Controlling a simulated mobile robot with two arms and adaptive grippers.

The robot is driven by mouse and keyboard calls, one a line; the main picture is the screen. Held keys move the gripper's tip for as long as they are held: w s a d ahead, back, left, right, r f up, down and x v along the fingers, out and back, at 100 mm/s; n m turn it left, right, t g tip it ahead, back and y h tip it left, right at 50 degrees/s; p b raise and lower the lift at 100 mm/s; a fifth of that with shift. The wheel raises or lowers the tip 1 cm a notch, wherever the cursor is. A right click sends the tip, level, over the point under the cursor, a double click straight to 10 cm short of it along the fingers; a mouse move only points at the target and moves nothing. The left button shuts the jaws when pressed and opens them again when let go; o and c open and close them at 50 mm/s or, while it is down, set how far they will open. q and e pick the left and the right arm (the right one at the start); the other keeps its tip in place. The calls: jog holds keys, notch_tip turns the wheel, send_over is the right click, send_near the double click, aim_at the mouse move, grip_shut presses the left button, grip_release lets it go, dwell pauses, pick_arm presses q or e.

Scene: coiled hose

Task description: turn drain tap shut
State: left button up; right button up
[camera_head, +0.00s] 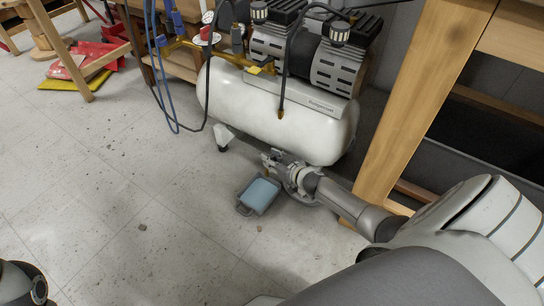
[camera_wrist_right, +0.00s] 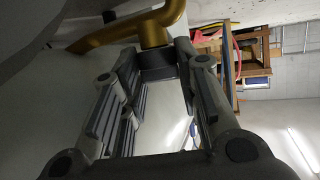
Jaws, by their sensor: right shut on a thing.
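The white compressor tank (camera_head: 270,112) stands on the floor in the head view. My right gripper (camera_head: 272,160) is low at the tank's underside, near its front. In the right wrist view a brass tap (camera_wrist_right: 153,33) with a bent gold pipe lies between the tips of my right gripper (camera_wrist_right: 155,62), which is shut on it. The tap's turning angle is hard to tell, and in the head view the gripper mostly hides it. Part of my left arm shows at the lower left; its fingers are out of view.
A small grey tray (camera_head: 243,209) with a blue inside lies on the floor just below the right gripper. A wooden bench leg (camera_head: 415,110) stands close to the right arm. Blue hoses (camera_head: 156,75) hang left of the tank. The floor at left is mostly clear.

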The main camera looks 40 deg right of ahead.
jog(key=shift+n+y, duration=0.5)
jog(key=o, duration=1)
jog(key=shift+f, duration=0.1)
jog(key=shift+d, duration=0.1)
